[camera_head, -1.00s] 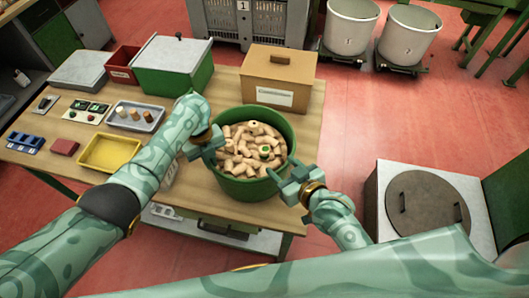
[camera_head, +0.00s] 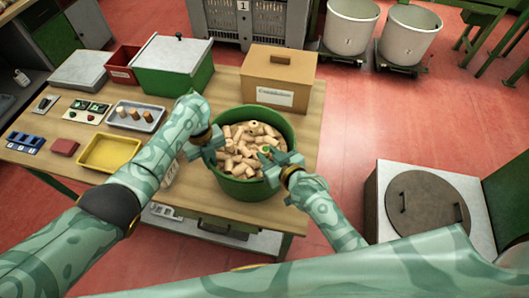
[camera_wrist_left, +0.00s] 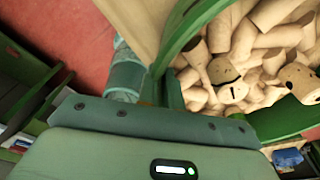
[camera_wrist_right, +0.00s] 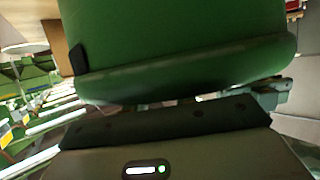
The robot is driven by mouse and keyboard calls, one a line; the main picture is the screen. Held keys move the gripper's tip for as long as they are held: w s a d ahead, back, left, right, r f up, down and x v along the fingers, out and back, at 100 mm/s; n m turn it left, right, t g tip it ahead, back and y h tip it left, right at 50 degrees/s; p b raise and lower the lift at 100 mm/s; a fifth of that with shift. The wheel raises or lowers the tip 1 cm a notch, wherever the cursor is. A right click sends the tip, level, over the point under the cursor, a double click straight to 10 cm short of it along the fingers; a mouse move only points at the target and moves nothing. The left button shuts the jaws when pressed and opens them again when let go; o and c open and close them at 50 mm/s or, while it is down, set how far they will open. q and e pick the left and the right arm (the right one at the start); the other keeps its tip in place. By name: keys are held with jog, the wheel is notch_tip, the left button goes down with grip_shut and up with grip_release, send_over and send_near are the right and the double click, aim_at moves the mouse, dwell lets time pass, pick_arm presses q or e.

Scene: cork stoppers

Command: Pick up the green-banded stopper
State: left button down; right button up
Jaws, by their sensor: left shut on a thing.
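A green tub (camera_head: 240,190) full of cork stoppers stands at the table's front edge. A stopper with a green end (camera_head: 266,149) shows among the corks, close to the fingers of my right gripper (camera_head: 267,165). This gripper is over the tub's right side with its fingers apart; its wrist view is mostly filled by the tub's green wall (camera_wrist_right: 180,40). My left gripper (camera_head: 207,147) is shut on the tub's left rim, which the left wrist view also shows (camera_wrist_left: 190,25). That view shows a dark-banded cork (camera_wrist_left: 224,72) but no green band.
A cardboard box (camera_head: 280,78) stands behind the tub. A yellow tray (camera_head: 109,153), a grey tray with several stoppers (camera_head: 136,116), a green bin (camera_head: 172,68) and a red box (camera_head: 121,65) are to the left.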

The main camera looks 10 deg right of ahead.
dwell(0.3)
pick_arm(q)
jog(key=c, duration=1.5)
grip_release()
pick_arm(e)
notch_tip(320, 180, up, 10)
